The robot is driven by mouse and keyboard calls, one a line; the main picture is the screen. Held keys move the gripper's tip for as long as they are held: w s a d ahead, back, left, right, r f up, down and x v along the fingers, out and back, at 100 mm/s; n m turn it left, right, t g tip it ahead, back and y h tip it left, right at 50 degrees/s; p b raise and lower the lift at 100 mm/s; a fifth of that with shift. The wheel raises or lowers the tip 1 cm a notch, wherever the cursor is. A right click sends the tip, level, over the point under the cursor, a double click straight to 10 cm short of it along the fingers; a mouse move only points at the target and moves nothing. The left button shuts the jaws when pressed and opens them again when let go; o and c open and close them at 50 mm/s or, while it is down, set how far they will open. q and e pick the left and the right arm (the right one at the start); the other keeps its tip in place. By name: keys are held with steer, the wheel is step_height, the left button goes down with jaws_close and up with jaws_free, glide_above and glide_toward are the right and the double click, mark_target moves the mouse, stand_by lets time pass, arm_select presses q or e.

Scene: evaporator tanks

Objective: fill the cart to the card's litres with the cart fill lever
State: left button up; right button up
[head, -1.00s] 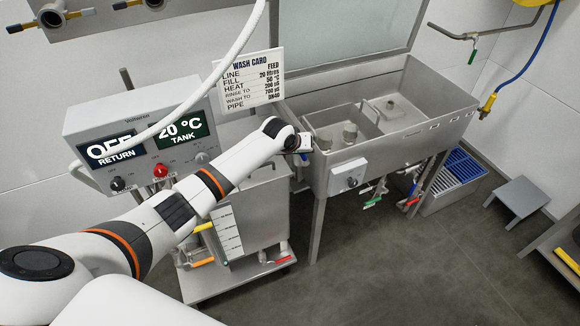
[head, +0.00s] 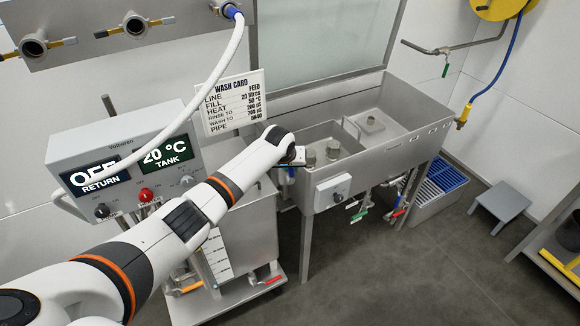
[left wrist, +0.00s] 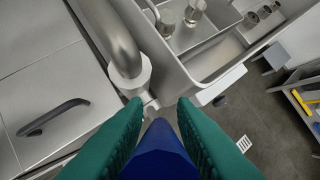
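The wash card (head: 232,102) reads FILL 20 litres. The steel cart tank (head: 252,235) stands left of the sink, with a white litre scale (head: 217,258) on its front. My left gripper (head: 296,158) is small in the head view, between the cart and the sink's left end. In the left wrist view its green fingers (left wrist: 160,105) stand on both sides of a blue tapered piece (left wrist: 160,150), which looks like a lever handle beside the thick pipe's valve (left wrist: 130,75). Whether the fingers press on it is unclear. The water level is hidden. My right gripper is out of view.
The steel sink (head: 405,105) stands right of my left gripper. The display box (head: 125,160) reads OFF RETURN and 20 °C TANK. A white hose (head: 200,95) crosses before it. A grey stool (head: 503,203) stands on the open floor at right.

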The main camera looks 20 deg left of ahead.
arm_select(q)
steer(key=shift+o, duration=1.1)
steer(key=v, duration=1.1)
steer(key=shift+r+b, duration=0.4)
steer(key=shift+s, duration=0.15)
stand_by(1.9)
